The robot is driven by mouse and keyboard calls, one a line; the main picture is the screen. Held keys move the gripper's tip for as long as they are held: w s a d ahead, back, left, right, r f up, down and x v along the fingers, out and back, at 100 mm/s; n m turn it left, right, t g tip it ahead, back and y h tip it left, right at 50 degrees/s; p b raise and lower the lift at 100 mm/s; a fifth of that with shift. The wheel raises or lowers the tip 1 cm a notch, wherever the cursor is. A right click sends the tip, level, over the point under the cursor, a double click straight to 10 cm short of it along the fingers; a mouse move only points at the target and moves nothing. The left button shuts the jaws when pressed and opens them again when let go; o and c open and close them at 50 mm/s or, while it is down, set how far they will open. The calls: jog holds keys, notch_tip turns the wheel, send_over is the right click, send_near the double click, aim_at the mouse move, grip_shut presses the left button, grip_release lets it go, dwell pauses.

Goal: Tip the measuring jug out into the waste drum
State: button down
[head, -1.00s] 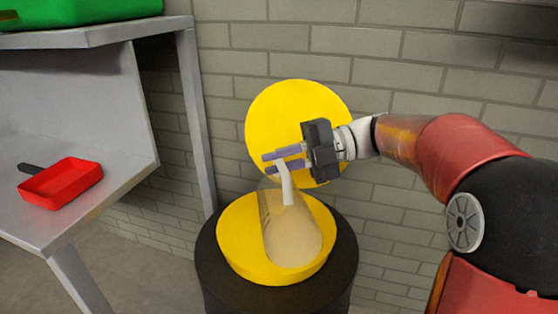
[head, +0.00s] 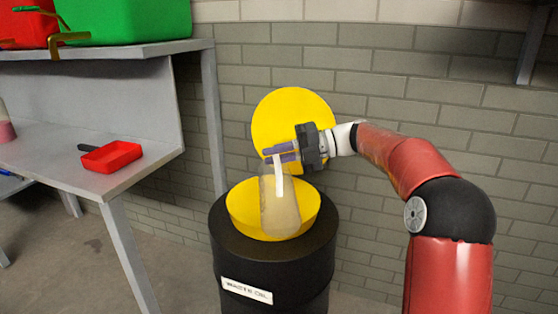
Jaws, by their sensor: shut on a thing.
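The waste drum (head: 270,258) is black, with a white label on its front and a yellow funnel-like top (head: 311,205). Its round yellow lid (head: 285,105) stands raised behind it. The measuring jug (head: 279,215) is clear, with pale tan contents and a white handle. It is above and partly inside the yellow top, with its handle end up. Its tilt is hard to judge from here, and I cannot tell whether anything is flowing out. My gripper (head: 283,153) is shut on the jug's handle, in front of the lid.
A grey metal bench (head: 140,172) stands at left, with a red tray with a dark handle (head: 111,156) on it. A green bin (head: 125,20) and a red bin (head: 28,28) sit on the shelf above. A brick wall is close behind the drum.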

aim_at(279, 169)
jog(key=shift+w, duration=0.1)
jog(key=shift+s+r+n+b, duration=0.3)
jog(key=shift+s+r+n, duration=0.25)
jog(key=shift+s, duration=0.15)
jog(key=s+r+n+b, duration=0.1)
jog(key=s+r+n+t+b, duration=0.1)
jog(key=s+n, duration=0.1)
jog(key=s+r+n+b, duration=0.1)
jog(key=s+n, duration=0.1)
jog(key=shift+s+d+t+y, duration=0.2)
jog(key=shift+d+t+y, duration=0.1)
jog(key=shift+t, duration=0.1)
jog(key=n+b, duration=0.2)
jog(key=s+f+n+b, duration=0.1)
jog(key=n+b, duration=0.1)
jog(key=b, duration=0.1)
jog(key=shift+s+d+t+y, duration=0.1)
jog(key=shift+s+t+y, duration=0.1)
jog(key=shift+t+y, duration=0.15)
jog(key=f+n+b, duration=0.2)
jog(key=b, duration=0.1)
jog(key=f+n+b, duration=0.1)
jog(key=b, duration=0.1)
jog(key=shift+w+f+n+t+y, duration=0.25)
jog(key=shift+w+y, duration=0.1)
jog(key=shift+w, duration=0.05)
jog(key=shift+w+f+n+b, duration=0.1)
jog(key=shift+f+n+b, duration=0.25)
jog(key=shift+n+b, duration=0.3)
